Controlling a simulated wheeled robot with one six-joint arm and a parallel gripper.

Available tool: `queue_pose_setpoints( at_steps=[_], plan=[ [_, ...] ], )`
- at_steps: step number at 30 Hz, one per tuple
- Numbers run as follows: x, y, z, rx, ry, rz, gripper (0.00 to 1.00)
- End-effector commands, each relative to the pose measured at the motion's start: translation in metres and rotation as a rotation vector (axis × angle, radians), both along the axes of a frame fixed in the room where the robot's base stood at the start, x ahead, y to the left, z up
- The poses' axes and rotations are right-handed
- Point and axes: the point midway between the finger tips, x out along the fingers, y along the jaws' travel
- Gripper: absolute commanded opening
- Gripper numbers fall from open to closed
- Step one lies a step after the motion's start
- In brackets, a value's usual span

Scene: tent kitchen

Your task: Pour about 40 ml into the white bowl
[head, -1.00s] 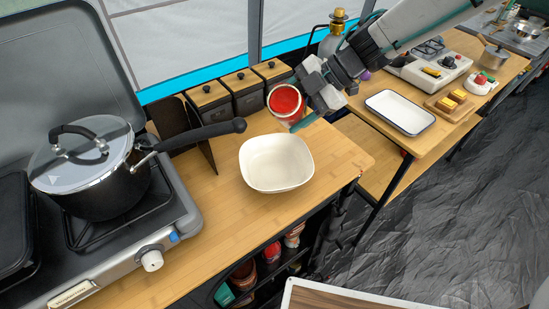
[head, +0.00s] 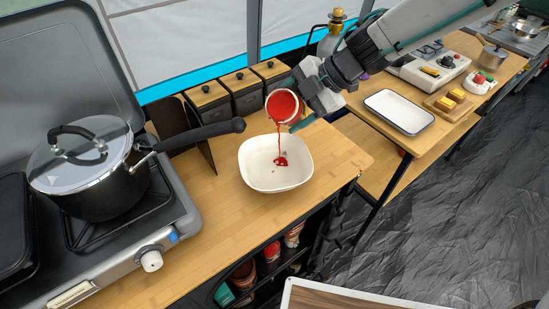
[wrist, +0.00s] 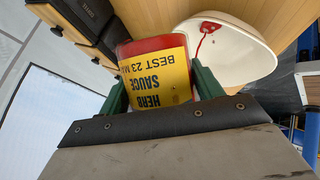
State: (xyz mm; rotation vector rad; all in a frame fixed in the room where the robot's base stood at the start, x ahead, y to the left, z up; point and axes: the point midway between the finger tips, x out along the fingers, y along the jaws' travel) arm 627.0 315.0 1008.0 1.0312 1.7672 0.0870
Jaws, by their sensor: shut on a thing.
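The white bowl (head: 262,172) stands upright on the wooden counter. My gripper (head: 305,98) is shut on a can of red sauce (head: 272,106), tilted toward the bowl, above its back right side. A thin red stream falls from the can's mouth into the bowl, and a small red patch lies on the bowl's bottom. In the wrist view the can (wrist: 155,78) has a yellow label reading "HERB SAUCE" and sits between the green fingers (wrist: 160,90). The bowl (wrist: 240,62) shows behind it with the red stream.
A lidded black pot (head: 110,180) stands on the stove at left, its handle reaching toward the bowl. Several wooden-lidded canisters (head: 245,90) stand behind the bowl. A white tray (head: 400,110) lies on the right table. The counter in front of the bowl is clear.

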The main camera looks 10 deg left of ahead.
Motion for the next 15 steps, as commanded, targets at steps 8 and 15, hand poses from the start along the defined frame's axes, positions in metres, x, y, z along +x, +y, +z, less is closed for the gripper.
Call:
queue_pose_setpoints(
  at_steps=[8, 15],
  plan=[
    [-0.0032, 0.0001, 0.0007, -0.001, -0.014, 0.000, 0.22],
    [-0.0086, -0.0004, 0.0007, -0.002, -0.023, -0.001, 0.22]
  ],
)
